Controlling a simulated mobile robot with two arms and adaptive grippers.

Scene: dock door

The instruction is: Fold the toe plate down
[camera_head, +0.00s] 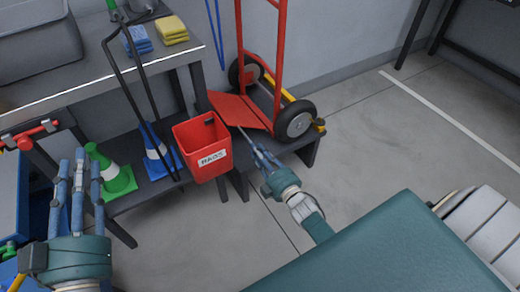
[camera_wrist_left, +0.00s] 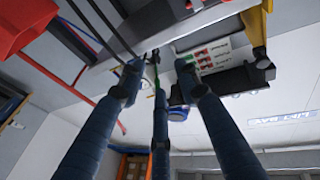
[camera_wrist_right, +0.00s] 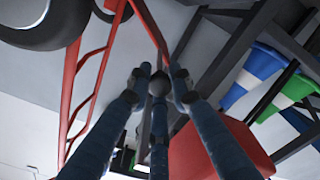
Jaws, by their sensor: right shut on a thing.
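The red hand truck (camera_head: 279,60) stands upright on a low grey shelf, with black wheels at its base. Its red toe plate (camera_head: 238,110) sticks out to the left, tilted, its outer part higher than the wheel side. My right gripper (camera_head: 248,138) is at the plate's near edge, its fingers closed together on it. In the right wrist view the fingertips (camera_wrist_right: 157,78) meet at the end of a thin red edge (camera_wrist_right: 150,25); the exact grip is partly hidden. My left gripper (camera_head: 70,165) is raised at lower left, fingers spread and empty.
A red labelled bin (camera_head: 203,148) hangs just left of my right gripper. Green (camera_head: 112,175) and blue (camera_head: 160,150) cones stand on the lower shelf. A grey bench (camera_head: 90,70) holds a tub (camera_head: 35,45) and cloths. Floor to the right is clear.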

